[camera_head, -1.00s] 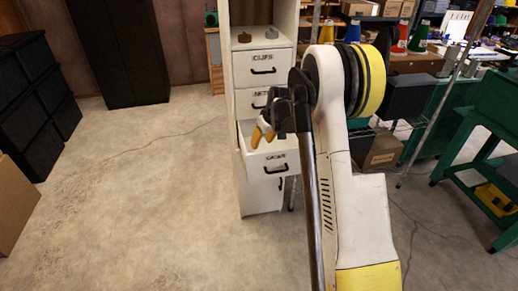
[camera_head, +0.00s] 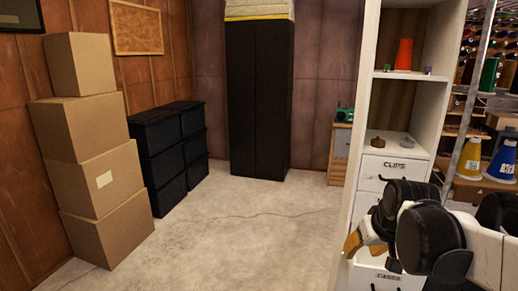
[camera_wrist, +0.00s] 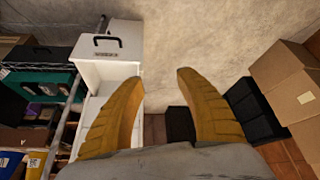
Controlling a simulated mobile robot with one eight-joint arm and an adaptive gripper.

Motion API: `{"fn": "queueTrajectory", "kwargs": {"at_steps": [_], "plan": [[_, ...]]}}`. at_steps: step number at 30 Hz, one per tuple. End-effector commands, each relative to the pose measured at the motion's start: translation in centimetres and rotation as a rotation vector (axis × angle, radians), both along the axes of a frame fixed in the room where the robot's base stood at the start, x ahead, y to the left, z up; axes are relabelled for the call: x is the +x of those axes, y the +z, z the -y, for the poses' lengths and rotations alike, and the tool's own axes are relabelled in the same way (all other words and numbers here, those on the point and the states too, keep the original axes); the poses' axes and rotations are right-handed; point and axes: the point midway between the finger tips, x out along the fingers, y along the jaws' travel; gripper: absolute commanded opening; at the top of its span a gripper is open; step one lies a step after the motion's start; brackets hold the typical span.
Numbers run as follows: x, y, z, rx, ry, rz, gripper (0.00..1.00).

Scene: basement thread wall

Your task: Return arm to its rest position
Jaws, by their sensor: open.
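My gripper (camera_head: 356,241) shows at the lower right of the head view, in front of the white drawer cabinet (camera_head: 371,172). My dark and white arm links cover part of the cabinet's drawers. In the wrist view the two yellow-brown fingers of my gripper (camera_wrist: 160,105) stand wide apart. The cabinet also shows in the wrist view (camera_wrist: 121,47), to the left of the fingers.
Stacked cardboard boxes (camera_head: 100,140) and black bins (camera_head: 168,160) stand at the left. A tall black cabinet (camera_head: 258,100) stands at the back. A shelf with thread cones (camera_head: 501,160) is at the right. The concrete floor (camera_head: 250,225) in the middle is clear.

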Motion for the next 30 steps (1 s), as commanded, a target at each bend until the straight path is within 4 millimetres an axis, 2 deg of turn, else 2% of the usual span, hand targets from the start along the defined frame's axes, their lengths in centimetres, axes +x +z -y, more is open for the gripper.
{"fn": "queueTrajectory", "kwargs": {"at_steps": [1,6,9,12,17,25,26,27,30], "plan": [[-2.4,0.5,-1.3,0.001,-0.001,0.013,0.42],[-9.3,0.6,-4.2,0.009,-0.016,0.056,0.42],[-12.5,-0.1,-5.3,0.015,-0.022,0.08,0.42],[-14.8,-0.9,-6.0,0.022,-0.027,0.099,0.42],[-16.6,-1.7,-6.4,0.027,-0.033,0.113,0.42],[-16.8,-1.8,-6.5,0.029,-0.035,0.116,0.42],[-16.8,-1.8,-6.5,0.029,-0.034,0.116,0.38],[-16.7,-1.8,-6.5,0.029,-0.034,0.115,0.26],[-16.4,-1.7,-6.5,0.031,-0.038,0.107,0.0]]}}
